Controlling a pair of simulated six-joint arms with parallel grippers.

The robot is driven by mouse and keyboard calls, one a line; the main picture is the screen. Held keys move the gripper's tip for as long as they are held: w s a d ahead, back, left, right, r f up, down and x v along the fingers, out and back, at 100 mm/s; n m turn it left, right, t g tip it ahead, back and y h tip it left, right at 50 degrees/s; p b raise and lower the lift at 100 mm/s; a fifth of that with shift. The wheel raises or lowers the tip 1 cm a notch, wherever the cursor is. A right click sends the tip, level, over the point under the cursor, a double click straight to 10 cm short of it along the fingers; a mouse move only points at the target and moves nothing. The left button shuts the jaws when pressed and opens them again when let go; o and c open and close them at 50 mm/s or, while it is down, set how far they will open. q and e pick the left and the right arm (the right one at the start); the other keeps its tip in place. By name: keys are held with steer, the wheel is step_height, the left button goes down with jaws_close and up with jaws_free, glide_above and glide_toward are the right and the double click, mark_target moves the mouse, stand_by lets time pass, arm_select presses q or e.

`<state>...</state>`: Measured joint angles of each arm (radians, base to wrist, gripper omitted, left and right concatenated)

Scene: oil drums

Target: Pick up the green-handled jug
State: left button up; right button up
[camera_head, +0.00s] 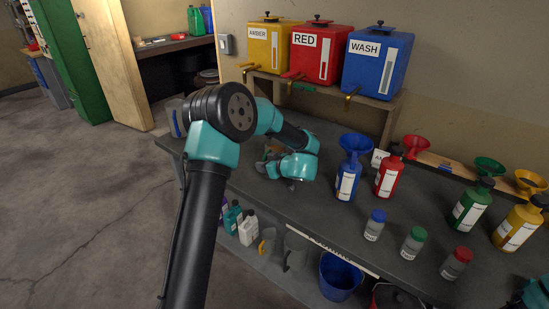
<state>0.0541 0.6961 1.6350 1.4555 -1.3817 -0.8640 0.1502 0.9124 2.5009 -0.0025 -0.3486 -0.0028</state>
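I cannot make out a green-handled jug for certain. A grey vessel with a blue part (175,118) stands at the left end of the dark bench (325,215), partly behind my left arm. My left arm rises from the bottom, bends at the elbow and reaches down over the bench. My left gripper (290,184) is low over the bench top, left of the blue bottle with a funnel (348,180). Its fingers are small and partly hidden by the wrist. A teal part of my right arm shows at the bottom right corner; its gripper is out of view.
Amber (270,45), red (318,55) and blue (376,65) tanks stand on a rack behind the bench. Red (388,178), green (471,205) and yellow (518,228) bottles and several small capped jars stand at right. A blue bucket (340,278) is below.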

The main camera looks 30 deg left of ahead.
stand_by(0.3)
arm_select(q)
jaws_close()
stand_by(0.3)
